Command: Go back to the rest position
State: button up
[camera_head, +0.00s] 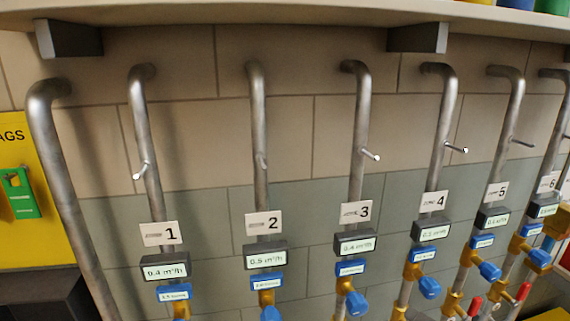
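My gripper and arm are not in the head view. Several grey metal pipes run down a tiled wall, with numbered plates such as plate 1 (159,234), plate 2 (263,223) and plate 3 (355,212). Under each plate is a dark flow display, such as the one on pipe 1 (164,271), which reads about 0.4 m³/h. Below the displays are blue labels and blue valve handles, such as the handle on pipe 3 (357,303). Red handles (475,305) show at the lower right.
A pale shelf (300,12) on dark brackets (418,38) spans the top, with coloured items at its right end. A yellow board (28,215) with a green tag (21,193) is at the left, above a dark box (40,297). Short metal pegs stick out from the pipes.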

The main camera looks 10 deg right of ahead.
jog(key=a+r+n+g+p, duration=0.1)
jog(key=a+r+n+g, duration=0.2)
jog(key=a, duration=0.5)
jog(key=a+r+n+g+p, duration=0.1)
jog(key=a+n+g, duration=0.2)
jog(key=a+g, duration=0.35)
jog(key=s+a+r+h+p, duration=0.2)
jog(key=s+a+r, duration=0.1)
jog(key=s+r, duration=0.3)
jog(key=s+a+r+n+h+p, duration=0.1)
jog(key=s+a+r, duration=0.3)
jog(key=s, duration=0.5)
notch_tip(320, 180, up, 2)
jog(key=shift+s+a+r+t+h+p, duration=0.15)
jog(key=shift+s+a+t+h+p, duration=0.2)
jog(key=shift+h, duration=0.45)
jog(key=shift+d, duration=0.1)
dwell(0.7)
